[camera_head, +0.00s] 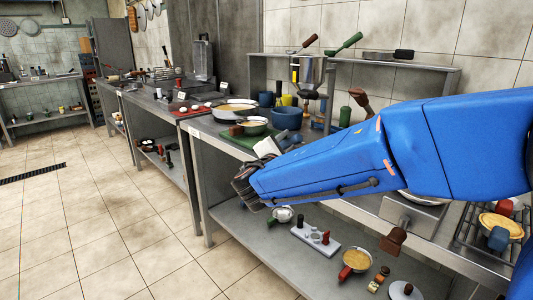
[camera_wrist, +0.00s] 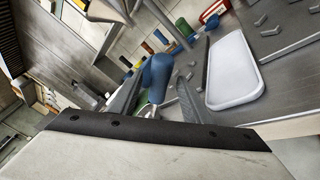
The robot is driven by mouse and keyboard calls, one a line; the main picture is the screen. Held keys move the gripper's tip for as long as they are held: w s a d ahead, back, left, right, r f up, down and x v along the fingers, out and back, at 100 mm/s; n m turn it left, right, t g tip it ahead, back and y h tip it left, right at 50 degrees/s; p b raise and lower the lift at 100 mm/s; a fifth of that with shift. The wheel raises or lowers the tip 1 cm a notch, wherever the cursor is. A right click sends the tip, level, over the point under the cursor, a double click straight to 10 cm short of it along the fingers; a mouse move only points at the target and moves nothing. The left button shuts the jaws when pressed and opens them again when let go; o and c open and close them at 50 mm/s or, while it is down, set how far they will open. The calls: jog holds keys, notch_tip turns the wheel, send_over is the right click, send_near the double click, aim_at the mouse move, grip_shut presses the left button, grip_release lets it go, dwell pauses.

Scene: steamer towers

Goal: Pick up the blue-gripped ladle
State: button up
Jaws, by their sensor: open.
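In the wrist view, a blue grip (camera_wrist: 157,76) with a short piece of shiny metal below it stands between the two grey fingers of my gripper (camera_wrist: 158,98). It looks like the blue-gripped ladle; its bowl is not clearly visible. The fingers are apart, one on each side of the grip, and I cannot tell whether either touches it. In the head view, my gripper (camera_head: 247,187) is at the front edge of the counter, at the end of my blue arm. I cannot make out the ladle there.
The tiled floor (camera_head: 90,225) at left is clear.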

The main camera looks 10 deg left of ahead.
jog(key=shift+x, duration=2.65)
jog(key=shift+d+r, duration=0.1)
jog(key=shift+r, duration=0.05)
jog(key=shift+c, duration=0.6)
grip_shut()
